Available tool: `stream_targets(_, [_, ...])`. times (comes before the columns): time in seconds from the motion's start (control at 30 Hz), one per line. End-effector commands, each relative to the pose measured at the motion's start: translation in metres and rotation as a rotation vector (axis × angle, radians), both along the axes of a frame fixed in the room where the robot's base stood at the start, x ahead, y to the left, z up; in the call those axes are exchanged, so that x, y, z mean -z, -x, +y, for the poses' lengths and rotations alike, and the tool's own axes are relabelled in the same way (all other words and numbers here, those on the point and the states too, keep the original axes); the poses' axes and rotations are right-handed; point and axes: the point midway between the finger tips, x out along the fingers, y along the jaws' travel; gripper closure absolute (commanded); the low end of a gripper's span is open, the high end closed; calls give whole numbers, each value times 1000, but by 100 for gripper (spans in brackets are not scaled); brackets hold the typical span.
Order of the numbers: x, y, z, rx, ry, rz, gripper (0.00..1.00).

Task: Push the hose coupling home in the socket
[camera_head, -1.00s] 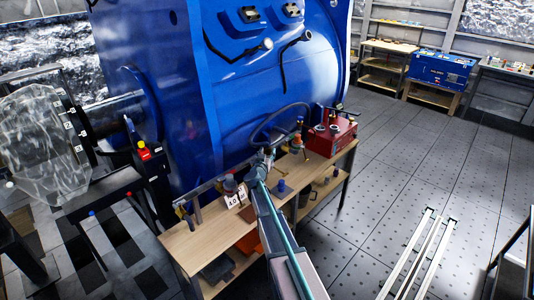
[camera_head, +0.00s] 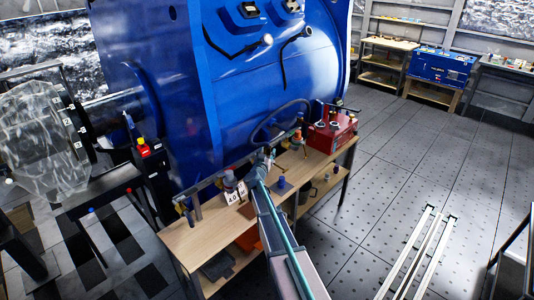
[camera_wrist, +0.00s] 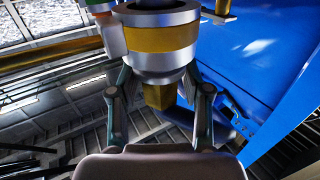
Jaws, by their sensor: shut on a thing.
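My gripper (camera_wrist: 158,110) has its two fingers closed around a yellow brass block (camera_wrist: 158,96), which I take to be the hose coupling's end. Right beyond the block, in line with it, is a wide round fitting (camera_wrist: 160,40) with silver rings and a brass band. I cannot tell where coupling ends and socket begins, or how deep it sits. In the head view my gripper (camera_head: 264,156) is small, above the back edge of the wooden bench, near the pipe there. The arm hides part of that spot.
The wooden bench (camera_head: 190,245) carries a white number card (camera_head: 233,197), a small blue part (camera_head: 281,183) and a red box (camera_head: 332,136). A dark hose (camera_head: 262,124) loops behind it. The big blue motor housing (camera_head: 240,90) stands close behind.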

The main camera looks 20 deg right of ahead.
Motion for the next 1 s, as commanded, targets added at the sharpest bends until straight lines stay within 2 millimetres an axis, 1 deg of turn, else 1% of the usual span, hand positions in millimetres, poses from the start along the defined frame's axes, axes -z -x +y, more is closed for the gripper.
stream_targets(0.37, [9, 0, 0, 0, 1, 0, 87])
stream_targets(0.4, [8, 0, 0, 0, 1, 0, 47])
stream_targets(0.53, [8, 0, 0, 0, 1, 0, 25])
stream_targets(0.57, [8, 0, 0, 0, 1, 0, 23])
stream_targets(0.87, [9, 0, 0, 0, -1, 1, 23])
stream_targets(1.0, [8, 5, 3, -1, -1, 1, 23])
